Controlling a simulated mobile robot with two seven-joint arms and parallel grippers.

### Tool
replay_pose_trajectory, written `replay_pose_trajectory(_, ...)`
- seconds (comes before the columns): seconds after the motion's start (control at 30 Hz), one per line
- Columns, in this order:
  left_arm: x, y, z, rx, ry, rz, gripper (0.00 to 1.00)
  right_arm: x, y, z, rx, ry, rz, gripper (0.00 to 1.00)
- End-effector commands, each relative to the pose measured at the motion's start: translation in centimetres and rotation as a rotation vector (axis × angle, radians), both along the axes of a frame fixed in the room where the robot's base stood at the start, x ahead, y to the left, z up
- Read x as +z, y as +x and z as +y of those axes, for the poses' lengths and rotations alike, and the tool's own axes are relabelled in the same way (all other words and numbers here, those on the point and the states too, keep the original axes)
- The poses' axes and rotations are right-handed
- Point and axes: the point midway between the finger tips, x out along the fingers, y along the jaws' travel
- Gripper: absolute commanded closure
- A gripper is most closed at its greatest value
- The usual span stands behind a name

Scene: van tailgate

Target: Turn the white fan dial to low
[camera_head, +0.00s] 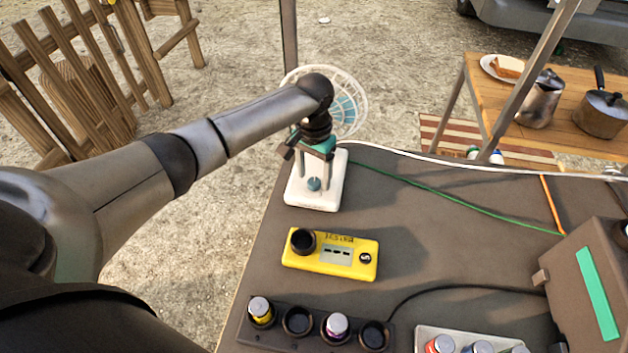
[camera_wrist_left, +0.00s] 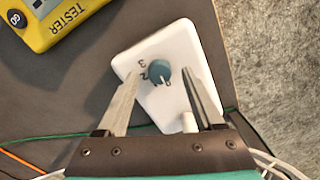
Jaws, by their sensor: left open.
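The white fan stands at the far left corner of the dark tabletop. Its white base (camera_head: 330,192) carries a blue-teal dial (camera_head: 314,184), and its round cage (camera_head: 349,103) shows partly behind my arm. In the left wrist view the dial (camera_wrist_left: 159,71) has a small pale mark towards its lower right, and the numbers 3 and 2 are printed to its left. My left gripper (camera_head: 315,170) points down over the base. In the left wrist view its open fingers (camera_wrist_left: 161,73) stand on either side of the dial with gaps. My right gripper is not seen.
A yellow tester (camera_head: 300,262) lies nearer on the table. A black holder (camera_head: 258,337) with several round sockets, a white tray (camera_head: 428,334) and a brown box (camera_head: 575,235) are further front and right. A green cord (camera_head: 440,192) crosses the table. The middle is mostly clear.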

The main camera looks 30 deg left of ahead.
Motion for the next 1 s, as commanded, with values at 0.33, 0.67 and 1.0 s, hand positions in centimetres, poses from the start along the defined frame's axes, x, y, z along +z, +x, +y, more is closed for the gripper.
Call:
replay_pose_trajectory(0.33,-1.22,0.01,-0.01,0.0,0.0,0.0,0.31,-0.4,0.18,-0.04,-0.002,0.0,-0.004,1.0)
replay_pose_trajectory(0.67,-1.18,0.01,-0.01,0.0,0.0,-0.001,0.57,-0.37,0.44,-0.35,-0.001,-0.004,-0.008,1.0)
replay_pose_trajectory(1.0,-1.17,0.01,0.01,0.0,0.0,-0.001,0.95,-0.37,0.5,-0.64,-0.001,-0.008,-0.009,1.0)
